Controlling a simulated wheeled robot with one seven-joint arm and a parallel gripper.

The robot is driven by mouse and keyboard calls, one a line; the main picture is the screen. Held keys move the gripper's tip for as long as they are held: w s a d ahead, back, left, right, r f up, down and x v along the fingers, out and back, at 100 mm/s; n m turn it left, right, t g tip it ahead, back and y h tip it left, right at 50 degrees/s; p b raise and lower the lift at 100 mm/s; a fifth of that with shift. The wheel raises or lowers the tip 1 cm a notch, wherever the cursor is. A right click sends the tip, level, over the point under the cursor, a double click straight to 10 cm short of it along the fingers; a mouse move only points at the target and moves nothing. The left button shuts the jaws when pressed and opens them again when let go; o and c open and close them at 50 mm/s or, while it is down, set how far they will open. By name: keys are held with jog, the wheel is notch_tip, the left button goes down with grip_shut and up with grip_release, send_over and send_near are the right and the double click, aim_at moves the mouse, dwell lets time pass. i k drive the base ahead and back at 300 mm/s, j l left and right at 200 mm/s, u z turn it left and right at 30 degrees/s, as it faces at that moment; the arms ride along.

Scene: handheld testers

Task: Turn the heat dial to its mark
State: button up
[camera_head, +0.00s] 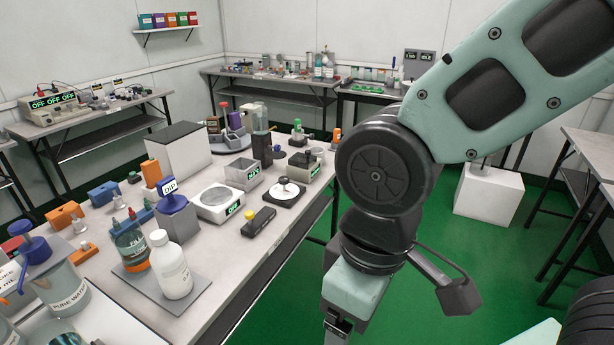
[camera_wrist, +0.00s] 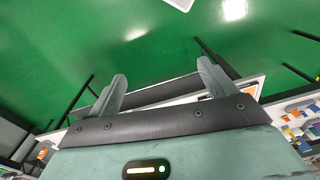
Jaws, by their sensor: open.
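My gripper (camera_wrist: 162,90) shows in the wrist view with its two grey fingers spread wide apart and nothing between them. It points at the green floor, with a bench edge behind the fingers. In the head view my gripper is only partly seen at the bottom edge, off the right side of the bench. A round white dial-like disc with a knob on top (camera_head: 285,188) sits on a dark base on the bench. A white heater-like unit with a round top and a small green display (camera_head: 219,204) stands left of it. I cannot tell which carries the heat dial, and no mark is readable.
The main bench (camera_head: 317,207) is crowded with a white bottle (camera_head: 170,266), a black handheld device (camera_head: 258,222), beakers and boxes. Another bench (camera_head: 270,75) stands along the back wall. A white box (camera_head: 488,194) stands on the floor at right. The green floor beside the bench is clear.

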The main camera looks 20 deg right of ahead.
aim_at(283, 180)
jog(key=i+j+u, duration=0.1)
jog(key=i+j, duration=0.2)
jog(key=i+j+u, duration=0.1)
jog(key=i+j, duration=0.2)
jog(key=i, duration=0.15)
